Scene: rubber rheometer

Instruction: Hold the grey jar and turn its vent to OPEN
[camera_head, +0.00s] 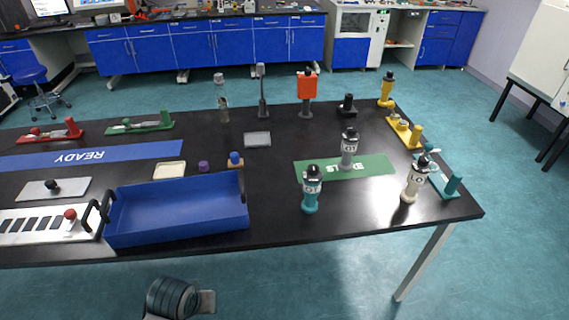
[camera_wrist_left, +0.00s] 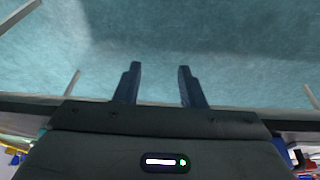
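The grey jar (camera_head: 349,150) stands upright on the green mat (camera_head: 380,165) on the black table, right of the middle. It has a black top and a pale label; its vent position is too small to read. My left gripper (camera_wrist_left: 158,88) is open and empty in the left wrist view, with blue-green floor beyond its two dark fingers. The jar does not show between them. My right gripper is not in view.
A teal jar (camera_head: 311,192) stands in front of the mat, left of the grey jar. A cream jar (camera_head: 412,180) stands to its right. A blue tray (camera_head: 180,213) lies at the front left. A yellow jar (camera_head: 387,90) and orange-topped stand (camera_head: 307,85) are behind.

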